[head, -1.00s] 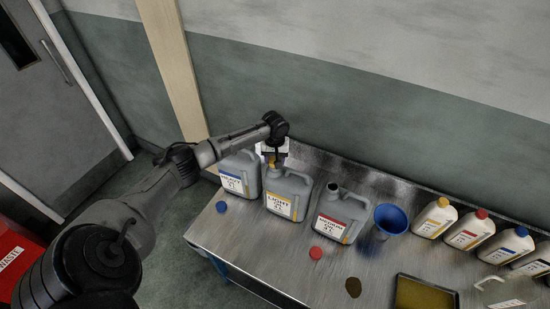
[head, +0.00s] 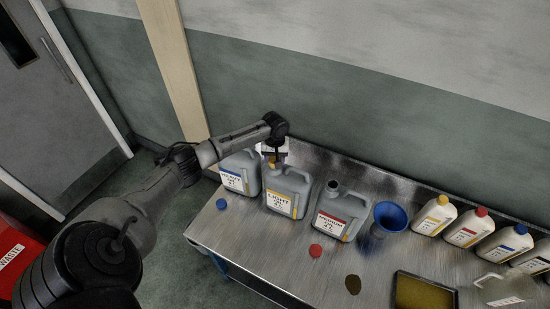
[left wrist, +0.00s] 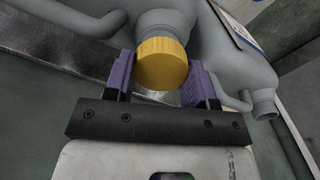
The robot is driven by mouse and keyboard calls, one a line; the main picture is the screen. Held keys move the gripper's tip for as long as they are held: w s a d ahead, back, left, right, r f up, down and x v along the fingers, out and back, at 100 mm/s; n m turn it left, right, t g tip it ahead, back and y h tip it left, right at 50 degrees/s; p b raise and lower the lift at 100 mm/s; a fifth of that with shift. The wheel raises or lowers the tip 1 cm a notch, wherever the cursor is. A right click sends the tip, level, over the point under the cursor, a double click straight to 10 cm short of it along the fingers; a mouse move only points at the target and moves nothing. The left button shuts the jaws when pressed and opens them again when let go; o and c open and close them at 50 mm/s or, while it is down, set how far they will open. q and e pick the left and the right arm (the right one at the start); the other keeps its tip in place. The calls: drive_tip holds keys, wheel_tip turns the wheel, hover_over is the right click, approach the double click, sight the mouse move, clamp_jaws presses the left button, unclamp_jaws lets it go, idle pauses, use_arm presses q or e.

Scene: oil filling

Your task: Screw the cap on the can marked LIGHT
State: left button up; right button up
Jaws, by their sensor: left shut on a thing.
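The grey can marked LIGHT (head: 288,192), with a yellow-edged label, stands upright on the steel bench between two other cans. My left gripper (head: 272,158) is at its neck, at the can's back left. In the left wrist view the purple fingers (left wrist: 162,80) are on either side of the yellow cap (left wrist: 162,64), shut on it. The cap sits over the grey neck (left wrist: 165,22) of the can. Whether the thread is engaged is hidden. In the head view the cap (head: 271,164) is partly covered by the gripper. My right gripper is not in view.
The HEAVY can (head: 239,172) stands close left, the MEDIUM can (head: 338,212) close right, its neck uncapped. A blue cap (head: 221,204) and red cap (head: 315,250) lie in front. A blue funnel (head: 389,218), several bottles and a tray (head: 428,278) are further right. The wall is behind.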

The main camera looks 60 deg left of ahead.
use_arm(q)
drive_tip(key=shift+f, duration=0.4)
drive_tip(key=o, duration=1)
drive_tip(key=shift+c, duration=0.2)
drive_tip(key=shift+r, duration=0.25)
wheel_tip(320, 180, up, 13)
drive_tip(key=b, duration=0.1)
drive_tip(key=shift+r, duration=0.15)
